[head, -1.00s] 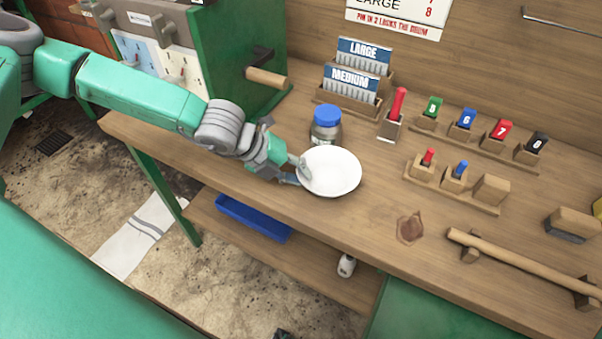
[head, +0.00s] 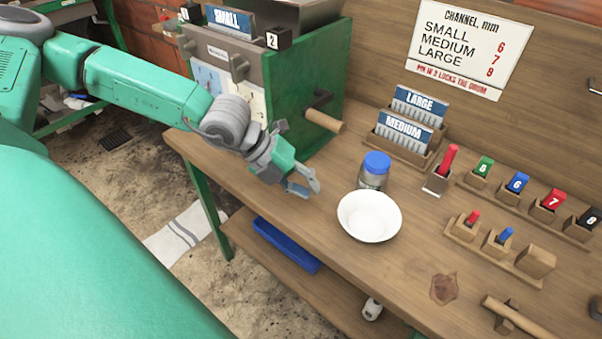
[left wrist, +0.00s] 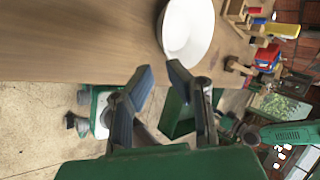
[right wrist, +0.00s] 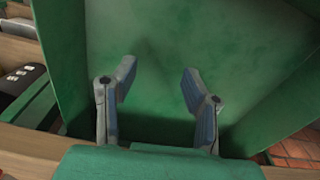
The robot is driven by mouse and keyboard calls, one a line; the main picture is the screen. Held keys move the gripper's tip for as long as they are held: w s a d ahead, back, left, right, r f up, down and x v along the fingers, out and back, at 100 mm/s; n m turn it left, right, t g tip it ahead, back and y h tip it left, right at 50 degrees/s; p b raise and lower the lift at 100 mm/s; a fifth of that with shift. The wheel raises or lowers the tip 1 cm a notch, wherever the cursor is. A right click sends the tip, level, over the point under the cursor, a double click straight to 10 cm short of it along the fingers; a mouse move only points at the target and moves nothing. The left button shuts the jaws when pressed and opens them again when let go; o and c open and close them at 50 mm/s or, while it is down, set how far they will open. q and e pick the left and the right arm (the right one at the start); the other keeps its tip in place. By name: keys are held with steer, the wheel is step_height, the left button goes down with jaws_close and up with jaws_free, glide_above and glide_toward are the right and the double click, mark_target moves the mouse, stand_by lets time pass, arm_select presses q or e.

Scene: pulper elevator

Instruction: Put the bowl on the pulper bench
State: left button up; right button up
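The white bowl (head: 369,216) sits upright on the wooden bench (head: 290,205), just in front of a jar with a blue lid. My left gripper (head: 303,185) is open and empty, to the left of the bowl and apart from it. In the left wrist view the bowl (left wrist: 188,30) lies beyond the open fingers (left wrist: 160,78). The right gripper does not show in the head view. In the right wrist view my right gripper (right wrist: 155,80) is open and empty, with a green surface beyond it.
The green pulper (head: 290,95) with a wooden handle stands at the bench's left end. The blue-lidded jar (head: 374,170) is close behind the bowl. Card holders (head: 405,130) and pegs in blocks (head: 515,190) stand further right. A brown stain (head: 444,289) marks the bench front.

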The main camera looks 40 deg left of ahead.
arm_select(q)
steer(key=s+d+f+m+g+y, duration=0.45)
steer(key=s+f+m, duration=0.7)
steer(key=m, duration=0.65)
steer(key=s+a+f+m+y, duration=0.1)
steer(key=s+m, duration=0.3)
steer(key=m, duration=0.8)
steer(key=s+a+f+m+y, duration=0.1)
steer(key=s+a+f+m, duration=0.2)
steer(key=m, duration=1)
steer(key=shift+s+a+f, duration=0.15)
steer(key=shift+s+a, duration=0.2)
steer(key=shift+s, duration=0.4)
steer(key=shift+t+y, duration=0.25)
